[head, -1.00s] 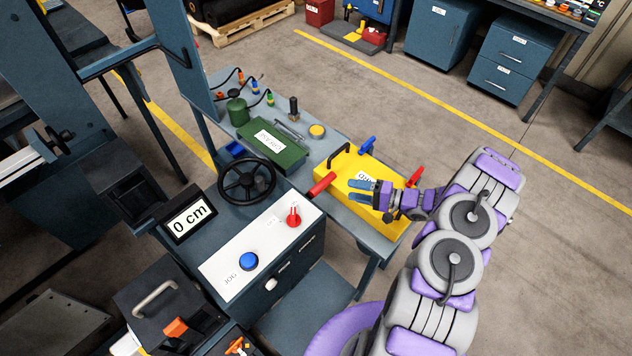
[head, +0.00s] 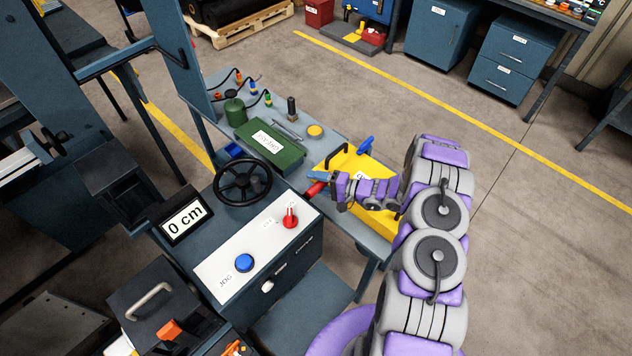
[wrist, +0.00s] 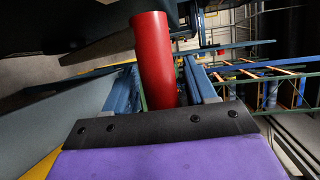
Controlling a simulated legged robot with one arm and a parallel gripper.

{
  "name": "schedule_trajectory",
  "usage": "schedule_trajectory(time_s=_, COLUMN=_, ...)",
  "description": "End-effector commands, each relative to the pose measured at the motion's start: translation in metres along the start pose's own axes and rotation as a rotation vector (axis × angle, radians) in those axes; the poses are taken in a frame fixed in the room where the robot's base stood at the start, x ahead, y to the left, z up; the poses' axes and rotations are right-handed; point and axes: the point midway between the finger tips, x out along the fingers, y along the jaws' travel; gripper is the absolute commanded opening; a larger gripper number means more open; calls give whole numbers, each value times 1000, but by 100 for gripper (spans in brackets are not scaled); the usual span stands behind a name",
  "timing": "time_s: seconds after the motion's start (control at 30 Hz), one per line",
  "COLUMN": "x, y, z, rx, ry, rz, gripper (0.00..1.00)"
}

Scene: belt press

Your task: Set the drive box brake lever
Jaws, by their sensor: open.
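The yellow box (head: 347,160) sits on the bench, with a black handle (head: 336,159) and a blue lever (head: 365,144) on it; its label is partly covered by my arm. A red bar-shaped lever grip (head: 314,189) sticks out at the box's left end toward the console. My gripper (head: 322,176) is open at this red grip. In the wrist view the red grip (wrist: 153,60) stands between the two blue fingers, with gaps on both sides. The grip's lower end is hidden behind the gripper's dark edge.
The console has a black handwheel (head: 243,181), a red knob (head: 290,216), a blue button (head: 244,263) and a display (head: 185,219) reading 0 cm. A green box (head: 270,145) and a yellow button (head: 315,131) stand behind on the bench.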

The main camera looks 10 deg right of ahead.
Motion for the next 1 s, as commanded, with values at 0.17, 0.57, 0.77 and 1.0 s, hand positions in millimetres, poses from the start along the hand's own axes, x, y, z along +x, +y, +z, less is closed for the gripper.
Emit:
schedule_trajectory(time_s=0.17, x=1, y=0, z=1, rx=-1, ry=0, rz=2, gripper=55)
schedule_trajectory(time_s=0.57, x=2, y=0, z=2, rx=-1, ry=-2, rz=3, gripper=17)
schedule_trajectory(time_s=0.77, x=2, y=1, z=1, rx=0, ry=-2, rz=3, gripper=0)
schedule_trajectory(time_s=1.0, x=1, y=2, z=1, rx=1, ry=-1, rz=6, gripper=0)
